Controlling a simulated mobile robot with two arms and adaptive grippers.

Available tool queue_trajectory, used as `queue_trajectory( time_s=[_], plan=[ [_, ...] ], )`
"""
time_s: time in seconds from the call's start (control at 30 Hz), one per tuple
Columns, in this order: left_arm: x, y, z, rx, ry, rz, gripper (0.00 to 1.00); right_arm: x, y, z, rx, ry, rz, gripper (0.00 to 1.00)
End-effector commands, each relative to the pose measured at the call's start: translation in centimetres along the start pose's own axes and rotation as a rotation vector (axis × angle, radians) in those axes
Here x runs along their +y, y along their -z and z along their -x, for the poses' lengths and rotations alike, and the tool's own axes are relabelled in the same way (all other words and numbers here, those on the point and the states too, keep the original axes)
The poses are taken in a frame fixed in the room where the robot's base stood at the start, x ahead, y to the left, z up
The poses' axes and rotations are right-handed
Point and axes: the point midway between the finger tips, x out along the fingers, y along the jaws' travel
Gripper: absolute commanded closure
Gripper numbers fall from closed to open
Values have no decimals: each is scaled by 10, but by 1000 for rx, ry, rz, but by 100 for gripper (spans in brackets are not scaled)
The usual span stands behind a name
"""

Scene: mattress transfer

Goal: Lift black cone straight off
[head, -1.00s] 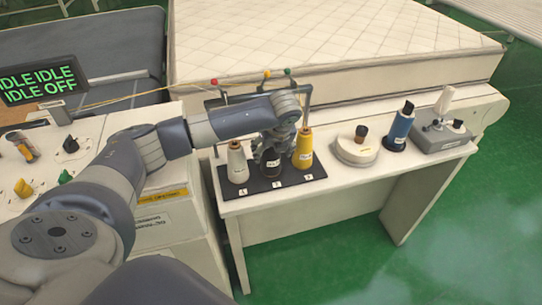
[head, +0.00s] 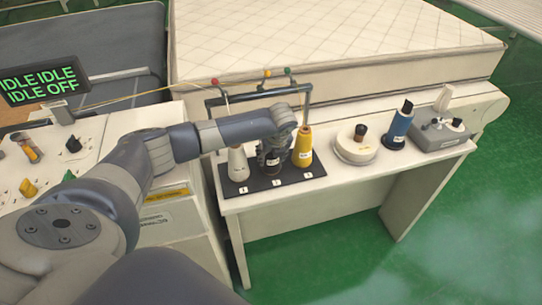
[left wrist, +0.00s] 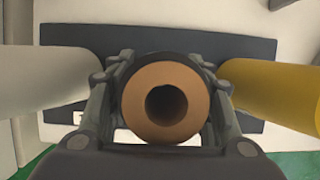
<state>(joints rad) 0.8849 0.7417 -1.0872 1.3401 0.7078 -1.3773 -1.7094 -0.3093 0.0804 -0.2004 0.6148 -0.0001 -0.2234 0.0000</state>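The black cone (head: 273,161) stands on the dark rack board (head: 285,184) between a white cone (head: 237,163) and a yellow cone (head: 303,148). My left gripper (head: 268,148) is above and around it, hiding much of it in the head view. In the left wrist view I look down on the cone's brown tube end (left wrist: 165,103) with its round hole. The left gripper's dark fingers (left wrist: 163,85) are on both sides of it. I cannot tell whether they press on the cone. My right gripper is in neither view.
The white cone (left wrist: 42,85) and yellow cone (left wrist: 268,90) are close beside my fingers. A thread frame (head: 258,92) stands over the rack.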

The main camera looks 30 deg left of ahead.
Motion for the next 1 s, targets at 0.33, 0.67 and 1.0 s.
queue_trajectory(
  time_s=[0.33,0.67,1.0],
  plan=[
    [0,-2,2,-2,0,1,86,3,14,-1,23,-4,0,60],
    [-1,-24,52,-6,4,3,86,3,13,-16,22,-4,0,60],
    [0,-39,91,-1,0,2,86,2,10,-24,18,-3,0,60]
  ],
)
